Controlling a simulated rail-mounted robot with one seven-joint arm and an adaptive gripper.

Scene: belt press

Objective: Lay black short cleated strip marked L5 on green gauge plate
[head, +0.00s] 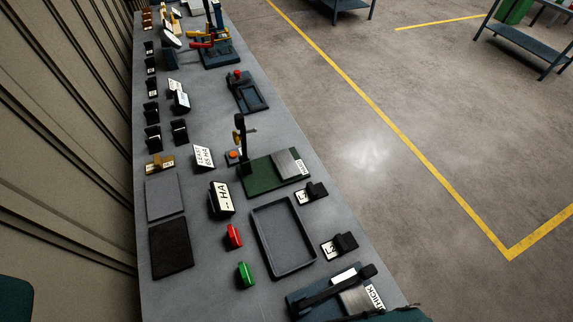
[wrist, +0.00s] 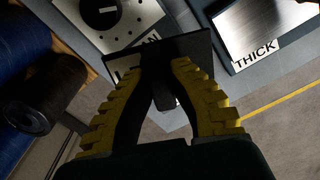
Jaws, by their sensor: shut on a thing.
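My gripper (wrist: 161,90) is shut on a black piece (wrist: 190,48) in the wrist view. The fingers cover part of the piece and part of a white label by it, so I cannot read a mark on it. My gripper's fingers do not show in the head view. The green gauge plate (head: 258,181) lies mid-bench in the head view, with a silver block (head: 291,163) on its right part and a black upright at its left corner. A short black cleated strip (head: 345,242) with a white tag, its lettering too small to be sure of, lies near the right edge.
Another black strip (head: 316,189) lies by the green plate. An empty dark tray (head: 259,237), a red block (head: 234,236) and a green block (head: 246,274) are nearby. A silver plate labelled THICK (wrist: 265,22) and a dial plate (wrist: 138,14) show below my gripper.

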